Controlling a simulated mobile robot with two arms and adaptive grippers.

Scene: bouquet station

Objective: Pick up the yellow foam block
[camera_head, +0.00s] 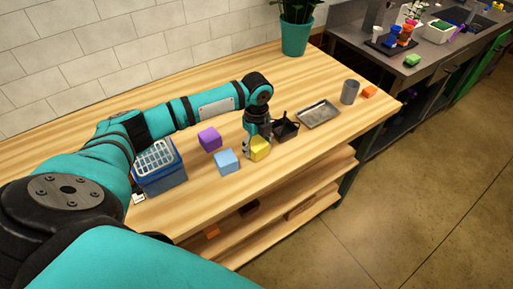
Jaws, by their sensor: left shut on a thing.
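The yellow foam block (260,149) is at the front edge of the wooden table, toward the middle of the view. My left gripper (257,140) comes down on it from above and is shut on it. The gripper hides the upper part of the block. I cannot tell whether the block touches the table. My right gripper is not in view.
A light blue block (227,162) and a purple block (209,138) lie left of the yellow block. A blue basket (163,179) stands further left. A black holder (286,129), a metal tray (317,114), a grey cup (349,92) and an orange block (369,92) are to the right.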

